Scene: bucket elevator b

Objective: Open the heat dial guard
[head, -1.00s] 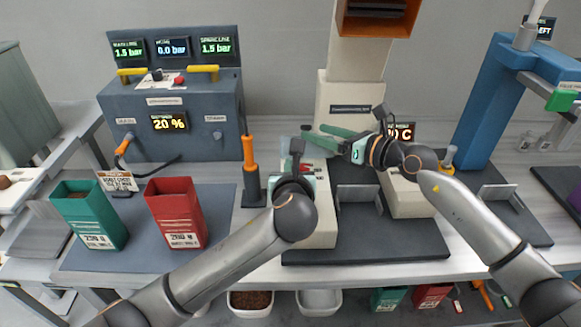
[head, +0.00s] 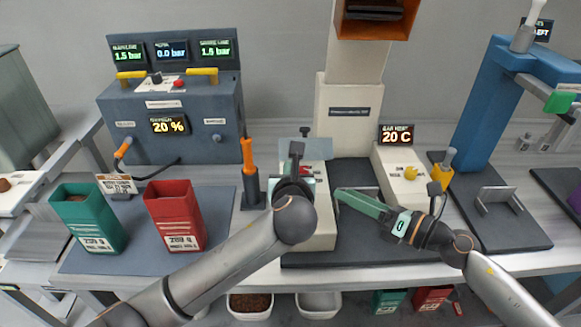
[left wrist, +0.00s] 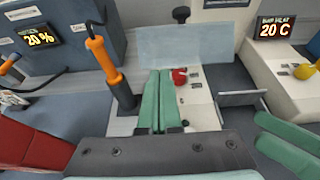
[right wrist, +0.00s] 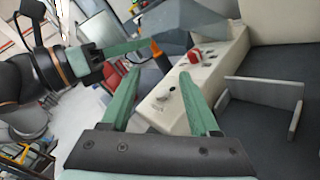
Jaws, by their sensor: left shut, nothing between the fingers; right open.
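A cream box (left wrist: 200,110) carries a red dial (left wrist: 179,77) and small toggles. A translucent grey panel, apparently the guard (left wrist: 185,45), stands raised behind the dial, leaving it uncovered; it also shows in the right wrist view (right wrist: 195,22). My left gripper (left wrist: 160,73) is shut and empty over the box, beside the dial and near the panel; whether it touches is unclear. In the head view my left wrist hides part of the box. My right gripper (head: 339,196) is open and empty, to the right of the box; its fingers also show in the right wrist view (right wrist: 160,76).
An orange-handled tool (head: 248,155) stands upright left of the box. A metal bracket (left wrist: 242,98) is on its right. Further right, another cream box has a 20 C display (head: 397,135) and a yellow knob (head: 410,173). Green (head: 90,220) and red (head: 175,215) bins stand left.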

